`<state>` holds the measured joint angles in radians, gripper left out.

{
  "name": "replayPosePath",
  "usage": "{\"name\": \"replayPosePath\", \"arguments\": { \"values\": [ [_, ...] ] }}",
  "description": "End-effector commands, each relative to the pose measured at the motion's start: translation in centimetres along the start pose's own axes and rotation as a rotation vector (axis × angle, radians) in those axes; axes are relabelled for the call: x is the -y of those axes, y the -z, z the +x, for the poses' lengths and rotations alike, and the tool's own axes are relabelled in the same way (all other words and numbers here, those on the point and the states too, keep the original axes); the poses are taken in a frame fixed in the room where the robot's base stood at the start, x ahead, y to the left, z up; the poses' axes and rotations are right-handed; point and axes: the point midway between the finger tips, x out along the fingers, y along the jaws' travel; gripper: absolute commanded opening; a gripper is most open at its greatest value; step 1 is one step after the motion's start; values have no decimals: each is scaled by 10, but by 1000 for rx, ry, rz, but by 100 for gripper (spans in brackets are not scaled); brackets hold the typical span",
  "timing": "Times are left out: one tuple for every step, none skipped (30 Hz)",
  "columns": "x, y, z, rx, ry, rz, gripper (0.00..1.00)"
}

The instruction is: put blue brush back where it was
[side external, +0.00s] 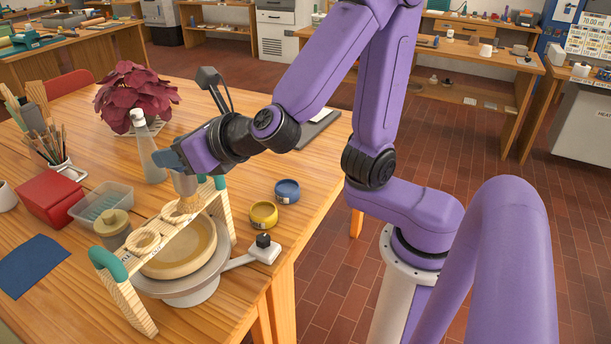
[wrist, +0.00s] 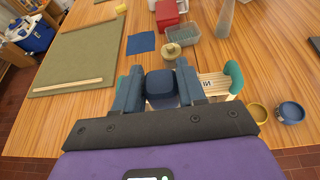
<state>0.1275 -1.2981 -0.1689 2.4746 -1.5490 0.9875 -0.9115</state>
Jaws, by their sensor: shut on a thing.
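The blue brush shows in the wrist view as a dark blue handle (wrist: 161,86) between my fingers. In the side view its pale lower part (side external: 186,184) points down below my gripper (side external: 176,164), which is shut on it. A light wooden rack (side external: 166,231) with round holes and teal ends stands across the pottery wheel (side external: 222,262). The brush is upright at the rack's far hole; I cannot tell whether its bristles are inside it or just above. The nearer hole (side external: 145,241) looks empty. The rack also shows in the wrist view (wrist: 214,84), partly hidden by my gripper.
A yellow bowl (side external: 263,215) and a blue bowl (side external: 287,191) sit right of the wheel. A bottle (side external: 147,150), a lidded jar (side external: 113,228), a clear tub (side external: 101,203) and a red box (side external: 50,200) stand close on the left. A blue cloth (side external: 33,265) lies flat.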

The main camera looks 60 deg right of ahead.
Motion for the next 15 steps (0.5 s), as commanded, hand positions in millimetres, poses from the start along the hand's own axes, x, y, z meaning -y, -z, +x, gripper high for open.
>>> {"name": "replayPosePath", "arguments": {
  "values": [
    [13, -3, 6, 1, 41, 17, 5],
    [20, -4, 9, 2, 64, 26, 5],
    [30, -6, 13, 2, 95, 40, 5],
    [40, -8, 16, 3, 125, 52, 5],
    [49, -9, 20, 4, 154, 64, 5],
    [64, -11, 24, 5, 199, 82, 5],
    [75, -13, 27, 5, 233, 96, 5],
    [87, -14, 30, 6, 270, 112, 5],
    [105, -16, 33, 7, 321, 133, 5],
    [118, -17, 35, 8, 359, 148, 5],
    [132, -18, 37, 9, 401, 165, 5],
    [151, -19, 38, 10, 456, 188, 5],
    [166, -20, 38, 11, 497, 204, 5],
    [179, -20, 38, 11, 537, 220, 5],
    [198, -20, 38, 12, 591, 242, 5]
  ]
}}
